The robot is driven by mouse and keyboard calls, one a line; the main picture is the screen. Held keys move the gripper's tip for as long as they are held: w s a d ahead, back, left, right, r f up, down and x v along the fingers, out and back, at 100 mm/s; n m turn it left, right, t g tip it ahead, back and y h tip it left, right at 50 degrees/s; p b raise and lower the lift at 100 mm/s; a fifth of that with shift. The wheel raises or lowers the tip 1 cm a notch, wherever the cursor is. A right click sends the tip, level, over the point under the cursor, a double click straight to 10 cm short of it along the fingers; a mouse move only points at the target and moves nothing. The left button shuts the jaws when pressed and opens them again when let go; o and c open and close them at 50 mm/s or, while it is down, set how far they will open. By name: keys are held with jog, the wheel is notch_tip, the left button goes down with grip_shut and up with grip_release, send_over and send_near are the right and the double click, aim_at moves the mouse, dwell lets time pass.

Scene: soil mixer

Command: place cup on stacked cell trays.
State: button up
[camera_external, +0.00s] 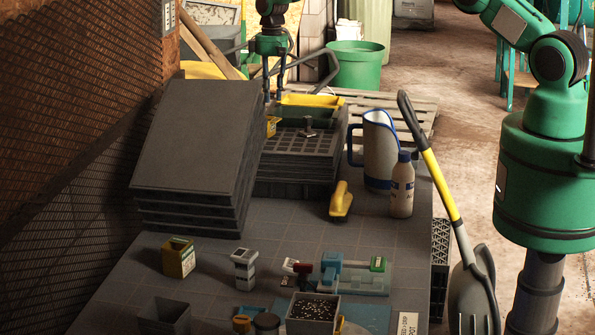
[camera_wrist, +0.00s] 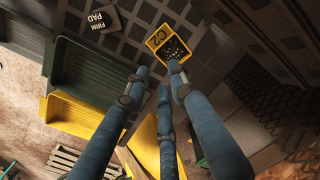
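A yellow cup marked C2 (camera_wrist: 171,46), with dark grainy contents, stands upright on the cell trays (camera_wrist: 135,24) in the wrist view. In the external view this cup (camera_external: 272,126) is at the left side of the stacked cell trays (camera_external: 296,171), partly hidden by the dark stack beside it. My gripper (camera_wrist: 160,80) has its three fingers apart, with nothing seen between them. The right fingertip is close to the cup's rim; I cannot tell whether it touches. In the external view my gripper (camera_external: 273,92) hangs above the cup. A second yellow cup (camera_external: 179,258) stands on the table.
A tilted dark stack (camera_external: 200,135) stands left of the trays. A firming pad (camera_wrist: 103,19) lies on the trays. Green and yellow bins (camera_external: 312,101) sit behind. The table's middle is clear.

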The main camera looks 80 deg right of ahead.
jog(key=shift+d+r, duration=0.1)
jog(key=shift+r, duration=2.05)
